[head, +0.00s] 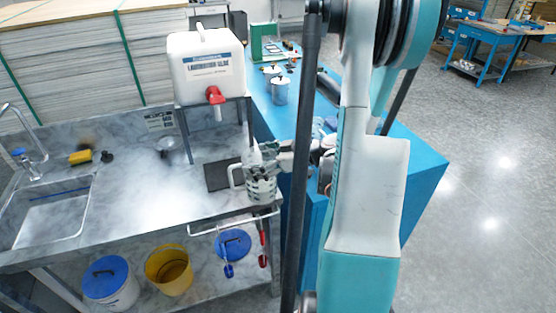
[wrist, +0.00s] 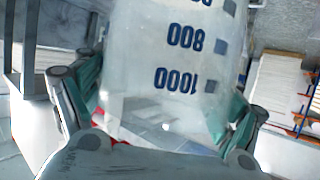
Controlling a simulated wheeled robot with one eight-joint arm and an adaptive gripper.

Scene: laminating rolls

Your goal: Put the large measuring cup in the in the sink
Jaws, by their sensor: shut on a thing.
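The large measuring cup (head: 261,187) is a clear jug with a handle on its left side, near the right end of the steel counter. In the wrist view the cup (wrist: 175,75) fills the middle, with dark blue marks 800 and 1000 upside down. My gripper (head: 272,158) is shut on the cup, with a green-padded finger on each side of it in the wrist view (wrist: 165,110). I cannot tell whether the cup touches the counter. The sink (head: 50,215) is at the far left of the counter, its basin looking empty.
A white glue container (head: 207,65) with a red tap stands on a raised stand behind the cup. A yellow sponge (head: 80,157) and a small dark item lie near the sink. The counter (head: 140,210) between sink and cup is mostly clear. A faucet (head: 25,140) rises behind the sink.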

